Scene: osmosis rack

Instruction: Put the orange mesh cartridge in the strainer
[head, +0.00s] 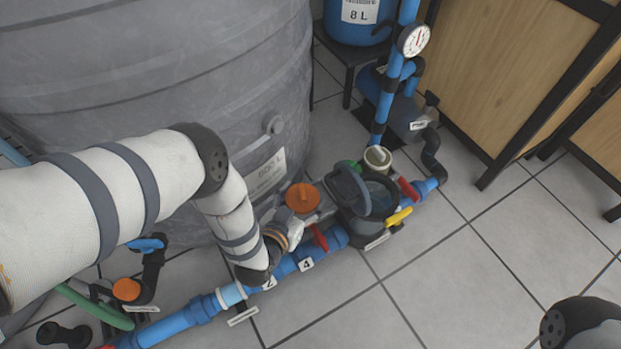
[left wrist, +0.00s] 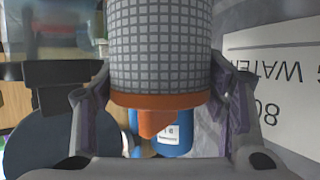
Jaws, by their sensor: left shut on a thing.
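The orange mesh cartridge shows in the left wrist view (left wrist: 160,50) as a grey mesh cylinder with an orange cap and knob. In the head view its orange cap (head: 302,197) faces up, and the mesh below is mostly hidden. My left gripper (head: 304,218) is shut on it, with one finger on each side near the cap in the left wrist view. The strainer (head: 370,208) is a dark housing with an open top, just right of the cartridge and apart from it. A dark ring-shaped lid (head: 345,182) appears tilted up at its left side. My right gripper is out of view.
A blue pipe (head: 180,319) with red (head: 319,237) and yellow (head: 398,217) valve handles runs along the floor. A large grey tank (head: 150,75) stands behind. A gauge (head: 414,40) on a vertical pipe stands beyond the strainer. The tiled floor (head: 470,280) at right is clear.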

